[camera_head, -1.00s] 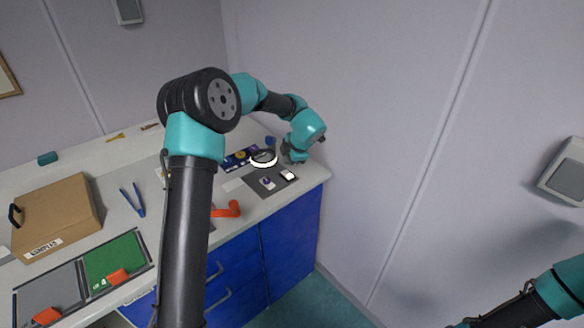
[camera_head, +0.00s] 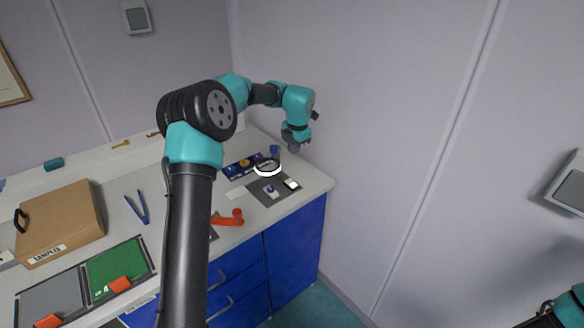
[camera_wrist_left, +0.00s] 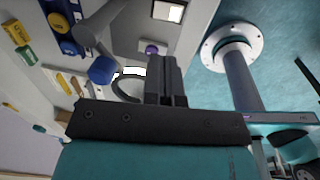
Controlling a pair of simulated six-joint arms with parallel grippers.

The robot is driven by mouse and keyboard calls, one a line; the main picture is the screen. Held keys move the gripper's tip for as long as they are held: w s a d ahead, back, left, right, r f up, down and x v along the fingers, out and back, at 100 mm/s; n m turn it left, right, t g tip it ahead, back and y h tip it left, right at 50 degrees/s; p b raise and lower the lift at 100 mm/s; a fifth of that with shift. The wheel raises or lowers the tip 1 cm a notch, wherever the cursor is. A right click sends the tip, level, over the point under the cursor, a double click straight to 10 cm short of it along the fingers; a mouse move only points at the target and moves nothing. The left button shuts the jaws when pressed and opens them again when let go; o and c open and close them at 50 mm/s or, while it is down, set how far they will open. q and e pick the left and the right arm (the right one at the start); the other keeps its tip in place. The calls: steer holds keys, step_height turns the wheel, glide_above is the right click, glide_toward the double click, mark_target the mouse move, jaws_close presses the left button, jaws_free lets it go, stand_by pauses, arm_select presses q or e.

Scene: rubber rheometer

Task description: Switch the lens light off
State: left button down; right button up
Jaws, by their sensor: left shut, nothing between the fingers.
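The round lens (camera_head: 267,167) stands at the back right of the worktop, its rim bright white along the front edge. In the left wrist view the lens ring (camera_wrist_left: 127,88) is partly hidden behind my fingers; part of it looks bright, part grey. Whether its light is on is hard to tell. A blue knob (camera_head: 274,150) sits behind the ring and shows large in the left wrist view (camera_wrist_left: 102,70). My left gripper (camera_head: 293,148) is shut and empty, above and right of the lens, apart from the knob. My right gripper is out of view.
A dark mat (camera_head: 262,199) with a purple piece (camera_head: 271,189) and a white square (camera_head: 292,184) lies in front of the lens. An orange tool (camera_head: 229,217) lies nearer. A cardboard box (camera_head: 62,222) stands at left. The wall is close on the right.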

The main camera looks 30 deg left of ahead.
mark_target(292, 182)
arm_select(q)
steer(key=f, duration=0.4)
steer(key=a+f, duration=0.1)
steer(key=f, duration=0.8)
steer(key=shift+w+a+f, duration=0.3)
steer(key=shift+a+f, duration=0.05)
steer(key=shift+a, duration=0.05)
steer(key=shift+f, duration=0.1)
steer(key=shift+a+f, duration=0.1)
steer(key=shift+f, duration=0.05)
steer(key=shift+s+d+r, duration=0.1)
steer(key=shift+d+r, duration=0.05)
steer(key=shift+d, duration=0.25)
steer(key=shift+s+d+r, duration=0.1)
steer(key=shift+d, duration=0.3)
step_height(292, 182, up, 14)
steer(key=d, duration=0.1)
steer(key=shift+s+d, duration=0.35)
